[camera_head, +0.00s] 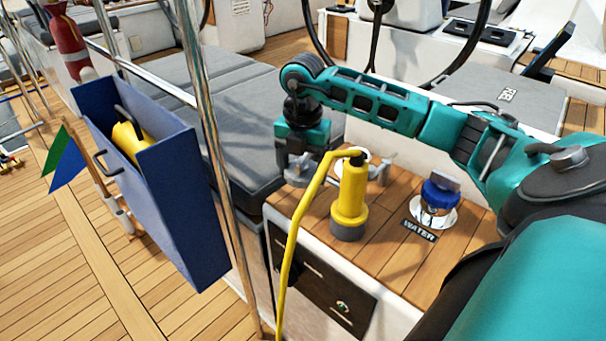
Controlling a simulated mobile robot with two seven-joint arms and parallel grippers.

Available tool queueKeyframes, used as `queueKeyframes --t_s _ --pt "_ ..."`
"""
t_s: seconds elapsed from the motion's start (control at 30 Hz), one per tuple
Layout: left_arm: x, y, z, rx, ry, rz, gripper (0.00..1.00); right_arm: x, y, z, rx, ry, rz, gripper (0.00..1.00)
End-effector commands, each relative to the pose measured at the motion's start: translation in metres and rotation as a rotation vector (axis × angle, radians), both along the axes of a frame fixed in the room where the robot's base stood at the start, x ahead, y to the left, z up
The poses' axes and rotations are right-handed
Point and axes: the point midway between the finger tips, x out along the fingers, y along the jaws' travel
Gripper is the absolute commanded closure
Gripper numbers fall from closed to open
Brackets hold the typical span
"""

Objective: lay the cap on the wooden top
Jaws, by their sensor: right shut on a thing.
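My right gripper (301,168) hangs over the far left edge of the wooden top (385,243), pointing down. It is shut on a small silver-grey piece (297,177), which looks like the cap; the fingers partly hide it. I cannot tell whether this piece touches the wood. A yellow plug (349,200) with a grey base stands upright on the wooden top, just right of the gripper. A pale round fitting (368,157) shows partly behind the plug. My left gripper is out of view.
A blue-topped fitting (440,194) by the WATER label (419,231) stands on the right. A yellow cable (290,240) runs down from the plug. A steel post (212,150) and blue box (175,205) stand left. The wooden top's front is clear.

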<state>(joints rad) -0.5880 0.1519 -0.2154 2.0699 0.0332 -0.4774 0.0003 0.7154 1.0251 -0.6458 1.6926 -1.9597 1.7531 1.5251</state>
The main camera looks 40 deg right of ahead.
Motion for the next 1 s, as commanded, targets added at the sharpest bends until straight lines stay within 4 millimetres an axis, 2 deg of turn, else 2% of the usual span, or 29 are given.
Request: queueKeyframes --t_s 0.23,0.63,0.67,0.87,1.0 --pt "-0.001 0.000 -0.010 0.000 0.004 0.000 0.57 -0.001 0.000 -0.037 0.000 0.002 -0.001 0.59" --pt "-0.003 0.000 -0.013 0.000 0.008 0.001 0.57 0.000 0.000 -0.042 0.000 0.001 0.000 0.59" --pt "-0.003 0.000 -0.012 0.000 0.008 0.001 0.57 0.000 0.000 -0.041 -0.001 0.002 0.000 0.20" --pt "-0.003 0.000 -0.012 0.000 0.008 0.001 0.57 0.000 0.000 -0.041 -0.001 0.002 0.000 0.01" --pt "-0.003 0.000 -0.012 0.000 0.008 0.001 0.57 0.000 0.000 -0.041 -0.001 0.002 0.000 0.00"
